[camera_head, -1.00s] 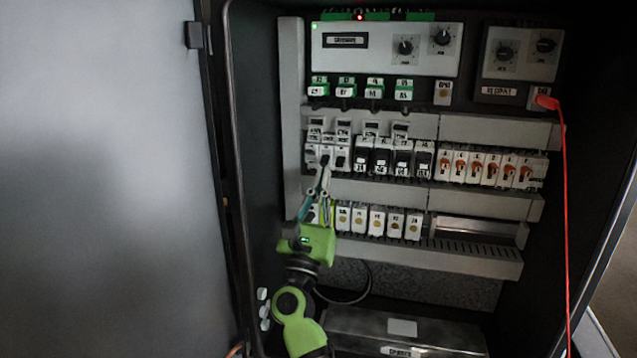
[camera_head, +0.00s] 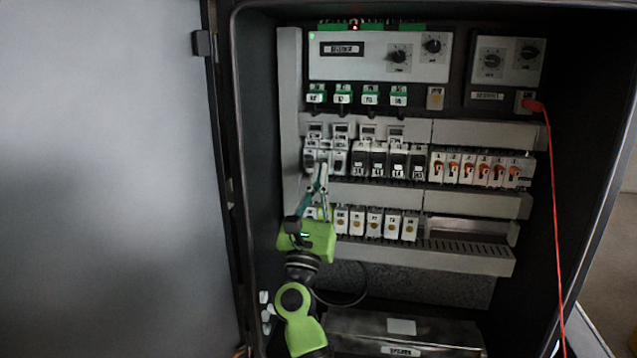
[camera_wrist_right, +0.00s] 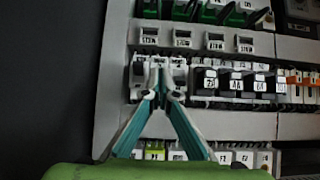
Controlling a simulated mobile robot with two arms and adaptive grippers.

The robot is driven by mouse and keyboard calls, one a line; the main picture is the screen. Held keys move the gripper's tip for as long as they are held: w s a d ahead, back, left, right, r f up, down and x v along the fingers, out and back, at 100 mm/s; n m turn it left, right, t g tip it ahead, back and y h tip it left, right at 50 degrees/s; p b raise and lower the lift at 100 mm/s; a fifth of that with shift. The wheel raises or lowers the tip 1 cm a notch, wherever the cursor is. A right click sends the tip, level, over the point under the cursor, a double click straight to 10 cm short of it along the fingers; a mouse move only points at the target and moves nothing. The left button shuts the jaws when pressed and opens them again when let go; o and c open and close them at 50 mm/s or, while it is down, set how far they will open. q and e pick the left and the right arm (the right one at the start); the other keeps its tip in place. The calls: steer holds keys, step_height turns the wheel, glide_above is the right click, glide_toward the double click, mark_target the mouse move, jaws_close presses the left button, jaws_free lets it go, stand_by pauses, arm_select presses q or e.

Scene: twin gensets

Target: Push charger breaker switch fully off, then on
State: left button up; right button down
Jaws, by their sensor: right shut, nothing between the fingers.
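A row of breakers fills the middle rail of the cabinet. At its left end is a group of white breakers (camera_head: 311,158) with small toggles, which also shows in the wrist view (camera_wrist_right: 139,72). I cannot read which one is the charger breaker. My right gripper (camera_head: 322,168) is shut and empty, with its tips at the front of this white group. In the wrist view its fingertips (camera_wrist_right: 159,72) meet in front of the middle white breaker and hide its toggle. I cannot tell whether they touch it. My left gripper is not in view.
Black breakers (camera_head: 378,160) and white breakers with orange toggles (camera_head: 467,168) continue to the right. A lower row of white modules (camera_head: 375,222) sits below the grey duct. A red cable (camera_head: 553,200) hangs at the right. The open cabinet door (camera_head: 110,180) stands at the left.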

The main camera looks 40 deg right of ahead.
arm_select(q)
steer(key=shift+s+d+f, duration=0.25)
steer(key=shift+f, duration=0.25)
arm_select(e)
step_height(320, 180, up, 2)
steer(key=shift+s+a, duration=0.1)
steer(key=shift+s, duration=0.05)
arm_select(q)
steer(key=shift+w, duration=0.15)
arm_select(e)
steer(key=shift+r, duration=0.1)
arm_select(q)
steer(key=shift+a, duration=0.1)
arm_select(e)
steer(key=shift+a, duration=0.1)
